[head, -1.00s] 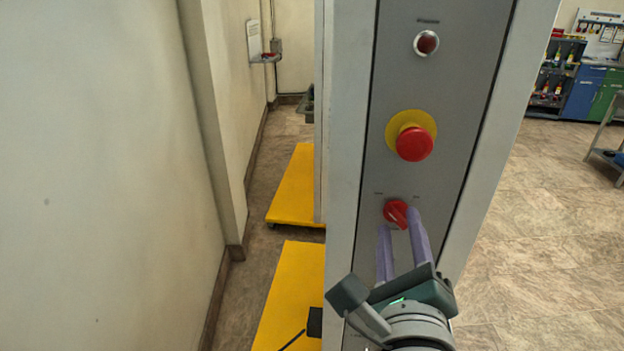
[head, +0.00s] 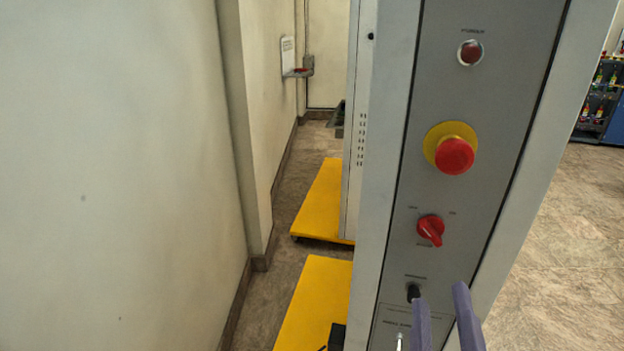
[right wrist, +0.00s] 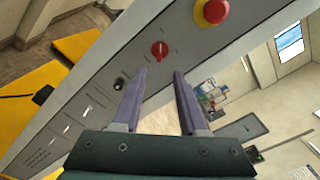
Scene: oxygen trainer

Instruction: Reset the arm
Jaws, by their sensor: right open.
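The grey control panel (head: 480,120) faces me in the head view. It carries a round red power light (head: 470,53), a red emergency stop button on a yellow collar (head: 454,155), a red rotary knob (head: 430,230) and a small black knob (head: 413,292). My right gripper (head: 440,298) is open and empty at the bottom of the head view, below the red knob and apart from it. In the right wrist view its two purple fingers (right wrist: 160,82) are spread, with the red knob (right wrist: 159,50) beyond their tips. My left gripper is not in view.
A pale wall (head: 120,180) runs along the left. Yellow platforms (head: 318,300) stand on the floor between the wall and the panel's cabinet. Open tiled floor (head: 560,260) lies to the right, with a shelf (head: 598,100) far back.

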